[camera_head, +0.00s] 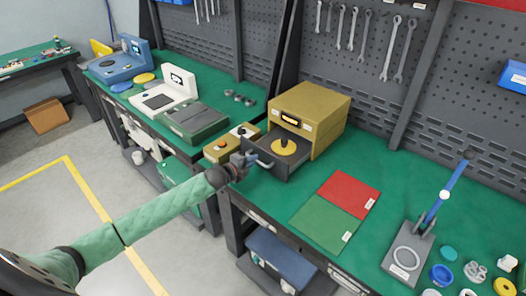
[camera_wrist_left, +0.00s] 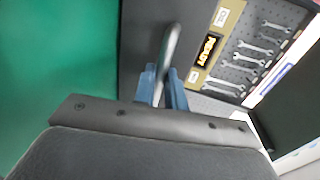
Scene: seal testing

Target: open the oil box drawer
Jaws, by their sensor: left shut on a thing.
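The oil box (camera_head: 310,112) is a yellow-brown box on the green bench in the head view. Its grey drawer (camera_head: 292,163) is pulled out at the front, with a yellow disc and a black knob (camera_head: 285,147) inside. My left gripper (camera_head: 250,160) is at the drawer front, shut on the metal bar handle (camera_head: 265,164). In the left wrist view, the blue fingers (camera_wrist_left: 162,88) are on either side of the handle (camera_wrist_left: 170,48), and a lit "READY" display (camera_wrist_left: 207,50) shows on the box. My right gripper is not in view.
A red and green mat (camera_head: 337,210) lies right of the drawer, with a lever press (camera_head: 409,252) beyond it. A small yellow box (camera_head: 226,146) and a green case (camera_head: 192,122) stand left of the drawer. Wrenches (camera_head: 392,48) hang on the pegboard behind.

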